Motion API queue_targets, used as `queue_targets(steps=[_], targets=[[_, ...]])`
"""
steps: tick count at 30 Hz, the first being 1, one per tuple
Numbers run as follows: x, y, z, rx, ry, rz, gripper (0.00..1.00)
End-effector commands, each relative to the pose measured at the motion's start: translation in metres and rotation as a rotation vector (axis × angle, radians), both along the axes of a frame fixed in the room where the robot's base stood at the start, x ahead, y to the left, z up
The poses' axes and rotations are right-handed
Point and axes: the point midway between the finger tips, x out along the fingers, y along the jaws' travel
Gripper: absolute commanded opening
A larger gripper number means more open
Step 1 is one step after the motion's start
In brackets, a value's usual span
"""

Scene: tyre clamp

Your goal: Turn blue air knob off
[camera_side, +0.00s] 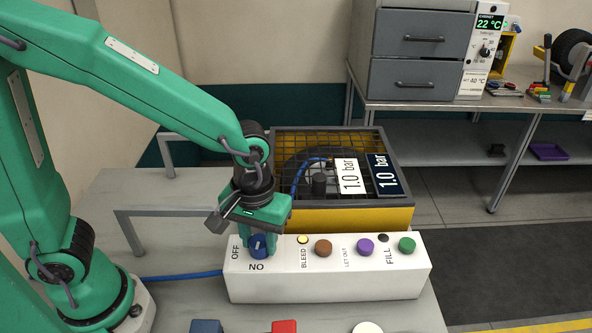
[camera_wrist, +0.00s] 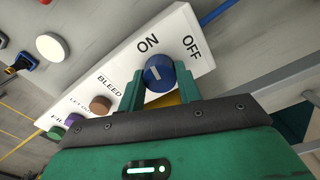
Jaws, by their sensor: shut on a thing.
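The blue air knob (camera_side: 258,247) sits at the left end of the white control box (camera_side: 330,283). My gripper (camera_side: 262,238) reaches down onto it from above. In the wrist view the blue knob (camera_wrist: 160,72) lies between the two green fingers of my gripper (camera_wrist: 159,84), which are shut on its sides. A short white mark shows on the knob's face. The ON label (camera_wrist: 148,43) and the OFF label (camera_wrist: 191,46) are printed beside the knob. I cannot tell for sure which label the mark points at.
Brown (camera_side: 323,247), purple (camera_side: 366,246) and green (camera_side: 407,244) buttons run along the box to the right. A yellow lamp (camera_side: 302,239) stands close to my gripper. Behind is a yellow mesh cage (camera_side: 345,218) with two displays reading 1.0 bar. Blue and red pieces lie in front.

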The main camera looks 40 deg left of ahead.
Motion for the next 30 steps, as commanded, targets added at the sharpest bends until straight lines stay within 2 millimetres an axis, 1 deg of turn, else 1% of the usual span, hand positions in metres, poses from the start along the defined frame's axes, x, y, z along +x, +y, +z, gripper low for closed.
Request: queue_targets(steps=[8, 30], targets=[[0.0, 0.0, 0.0009, 0.0, 0.0, -0.228, 0.11], [-0.0001, -0.0004, 0.0013, 0.0, 0.0, -0.932, 0.11]])
